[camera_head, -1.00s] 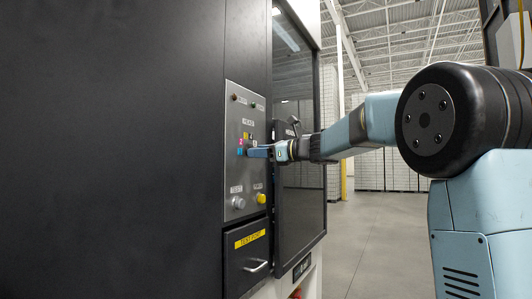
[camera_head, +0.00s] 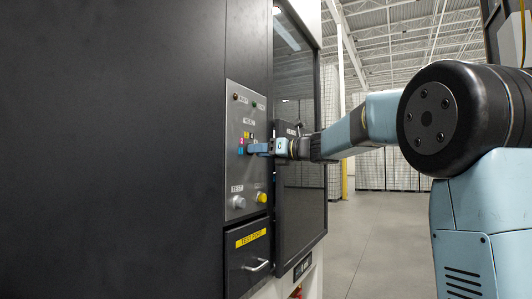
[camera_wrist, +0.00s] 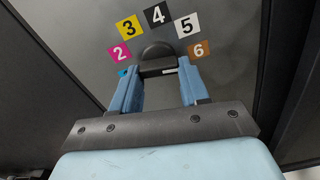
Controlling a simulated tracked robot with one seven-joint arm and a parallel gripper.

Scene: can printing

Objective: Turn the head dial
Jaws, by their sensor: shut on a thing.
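The head dial (camera_wrist: 156,51) is a dark round knob on the grey panel. In the wrist view its top edge shows between my fingertips; the rest is hidden. Colored number labels arc around it: pink 2 (camera_wrist: 120,52), yellow 3 (camera_wrist: 130,27), black 4 (camera_wrist: 157,15), white 5 (camera_wrist: 187,25), brown 6 (camera_wrist: 199,48), and a partly hidden blue one at left. My gripper (camera_wrist: 158,72) is shut on the dial, one blue finger on each side. In the head view my gripper (camera_head: 258,149) reaches the panel from the right and hides the dial. The dial's pointer cannot be made out.
A drawer with a yellow label (camera_head: 250,239) and a handle (camera_head: 257,266) sits beneath. A dark glass door (camera_head: 302,200) stands right beside my wrist. Open floor lies to the right.

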